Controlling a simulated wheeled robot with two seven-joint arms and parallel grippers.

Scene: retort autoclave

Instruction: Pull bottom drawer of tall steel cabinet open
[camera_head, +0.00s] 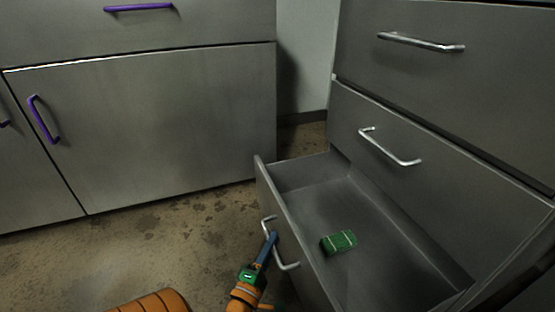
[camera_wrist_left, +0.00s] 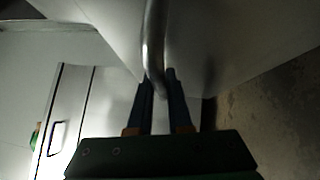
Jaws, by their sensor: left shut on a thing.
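The tall steel cabinet (camera_head: 450,100) stands at the right in the head view. Its bottom drawer (camera_head: 310,195) is pulled well out, and its inside shows. A small green box (camera_head: 339,242) with light bands lies on the drawer floor. My left gripper (camera_head: 271,242) is at the drawer's front, shut on the bar handle (camera_head: 287,266). In the left wrist view, the handle (camera_wrist_left: 154,45) runs down between the two blue fingers of the gripper (camera_wrist_left: 159,90). My right gripper is not in view.
Two closed drawers with bar handles (camera_head: 421,42) (camera_head: 388,148) are above the open one. A grey cabinet (camera_head: 170,120) with purple handles (camera_head: 43,120) stands at the left. Stained floor (camera_head: 150,240) lies clear between them.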

